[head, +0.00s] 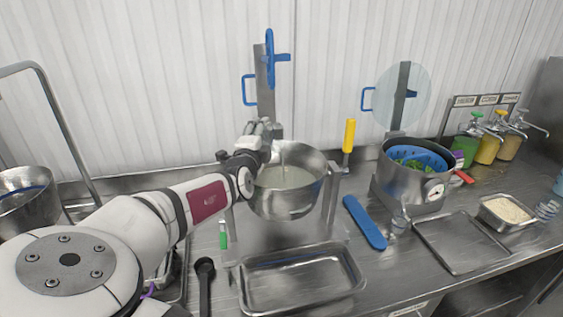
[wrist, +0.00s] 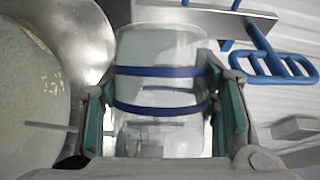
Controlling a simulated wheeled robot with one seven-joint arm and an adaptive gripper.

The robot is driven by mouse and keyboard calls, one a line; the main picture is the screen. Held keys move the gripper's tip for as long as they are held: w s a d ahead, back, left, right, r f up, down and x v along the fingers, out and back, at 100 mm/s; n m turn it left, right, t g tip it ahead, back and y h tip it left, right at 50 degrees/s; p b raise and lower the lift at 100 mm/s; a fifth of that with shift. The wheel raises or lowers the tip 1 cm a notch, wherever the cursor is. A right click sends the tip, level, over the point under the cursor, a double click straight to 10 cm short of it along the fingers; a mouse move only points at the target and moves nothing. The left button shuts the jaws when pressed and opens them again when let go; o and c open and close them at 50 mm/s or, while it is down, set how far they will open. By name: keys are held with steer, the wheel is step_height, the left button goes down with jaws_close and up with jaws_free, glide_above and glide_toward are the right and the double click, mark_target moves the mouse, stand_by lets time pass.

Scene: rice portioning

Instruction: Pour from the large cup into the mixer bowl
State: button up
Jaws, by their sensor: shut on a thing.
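My gripper (wrist: 162,105) is shut on the large cup (wrist: 160,52), a clear vessel with two blue bands. In the wrist view the green finger pads press on both its sides. In the head view my gripper (head: 262,140) is above the back left rim of the mixer bowl, and the cup is mostly hidden there. The steel mixer bowl (head: 287,203) holds cloudy pale liquid. In the wrist view the bowl (wrist: 85,35) is at the left, beside the cup, with some pale grains in the liquid. I cannot tell whether anything is flowing from the cup.
A mixer column with blue handles (head: 270,60) stands behind the bowl. An empty steel tray (head: 300,290) lies in front. To the right are a blue paddle (head: 364,222), a pot with a blue basket (head: 412,182), a flat tray (head: 462,245) and a rice pan (head: 503,226).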

steer(key=shift+d+r+m, duration=0.2)
steer(key=shift+r+m, duration=0.05)
steer(key=shift+m, duration=0.25)
stand_by(0.3)
